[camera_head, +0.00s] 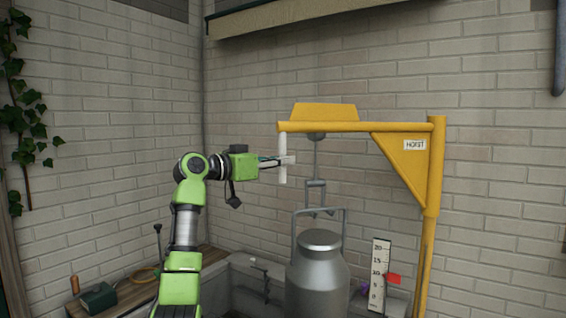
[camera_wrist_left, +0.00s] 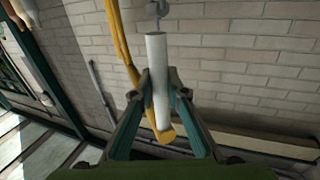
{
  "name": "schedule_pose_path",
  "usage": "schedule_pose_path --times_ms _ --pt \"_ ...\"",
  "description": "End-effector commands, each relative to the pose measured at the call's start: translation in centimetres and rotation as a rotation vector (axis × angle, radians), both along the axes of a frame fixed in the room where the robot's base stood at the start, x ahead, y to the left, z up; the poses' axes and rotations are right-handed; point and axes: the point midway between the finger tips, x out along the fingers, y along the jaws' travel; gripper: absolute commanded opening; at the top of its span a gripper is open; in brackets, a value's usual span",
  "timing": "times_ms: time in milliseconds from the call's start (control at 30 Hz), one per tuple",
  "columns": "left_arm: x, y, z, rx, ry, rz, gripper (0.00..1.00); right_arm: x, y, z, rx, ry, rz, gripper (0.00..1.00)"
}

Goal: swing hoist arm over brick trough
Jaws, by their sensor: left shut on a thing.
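The yellow hoist arm (camera_head: 350,127) reaches left from its yellow post (camera_head: 431,210), which stands at the right. A metal churn (camera_head: 319,275) hangs or stands below the arm, under a hook and rod (camera_head: 316,170). A white handle (camera_head: 283,165) hangs down from the arm's left end. My left gripper (camera_head: 284,161) is shut on this white handle. In the left wrist view the handle (camera_wrist_left: 157,80) stands between the two fingers (camera_wrist_left: 160,95). The grey trough (camera_head: 245,268) lies behind and left of the churn; its inside is mostly hidden. My right gripper is not in view.
A white scale board (camera_head: 380,270) with a red marker (camera_head: 393,279) stands right of the churn. A wooden shelf (camera_head: 140,292) at lower left bears a dark green box (camera_head: 98,297). Brick walls close the corner behind. Ivy (camera_head: 25,115) hangs at far left.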

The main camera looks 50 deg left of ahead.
Motion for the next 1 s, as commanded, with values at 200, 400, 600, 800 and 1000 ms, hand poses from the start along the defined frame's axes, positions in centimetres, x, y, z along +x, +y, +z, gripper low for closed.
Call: schedule_pose_path --times_ms 200,400,600,800,1000 --pt "0.1 -0.1 -0.2 0.001 0.006 -0.003 0.29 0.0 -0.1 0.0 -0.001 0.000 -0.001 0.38" --pt "0.1 -0.1 -0.1 0.001 0.004 -0.002 0.31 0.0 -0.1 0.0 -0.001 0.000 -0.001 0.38" --pt "0.1 -0.1 -0.1 0.000 0.003 -0.001 0.31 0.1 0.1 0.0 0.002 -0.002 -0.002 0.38" --pt "-1.3 0.0 -0.2 0.002 0.004 -0.001 0.31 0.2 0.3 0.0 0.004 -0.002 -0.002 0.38" --pt "-5.2 -0.2 -0.1 0.004 0.005 0.000 0.31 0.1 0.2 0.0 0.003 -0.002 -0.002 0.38"
